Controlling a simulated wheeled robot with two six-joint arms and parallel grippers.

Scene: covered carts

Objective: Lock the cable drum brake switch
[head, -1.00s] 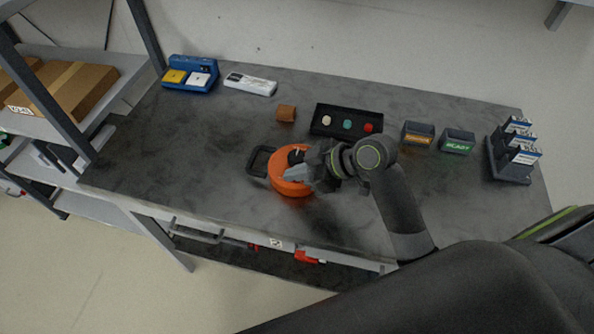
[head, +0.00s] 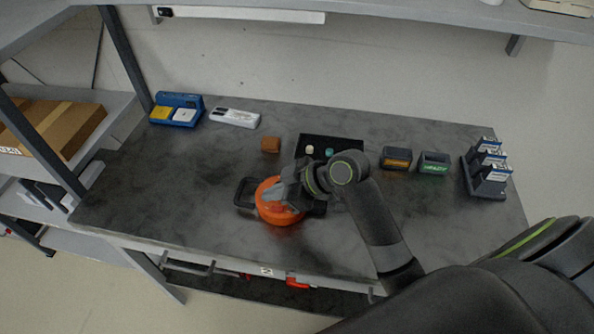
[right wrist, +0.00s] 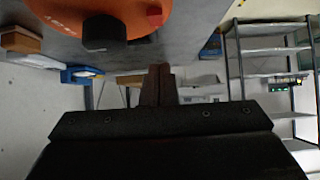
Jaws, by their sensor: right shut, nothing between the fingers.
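The orange cable drum (head: 268,211) sits in a dark frame (head: 242,193) near the front middle of the bench. My right gripper (head: 287,197) is over the drum and covers part of its top in the head view. In the right wrist view the drum (right wrist: 65,14) fills the top left, with a black knob (right wrist: 103,32) and a small red part (right wrist: 155,15) on it. My right gripper's fingers (right wrist: 160,72) are together with nothing between them, apart from the knob. I cannot tell which part is the brake switch or its position. My left gripper is out of view.
Behind the drum are a brown block (head: 271,145) and a black tray (head: 345,146) with coloured pieces, partly hidden by my arm. Two small labelled bins (head: 433,163) and a dark rack (head: 487,187) stand right. A blue holder (head: 177,109) stands back left.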

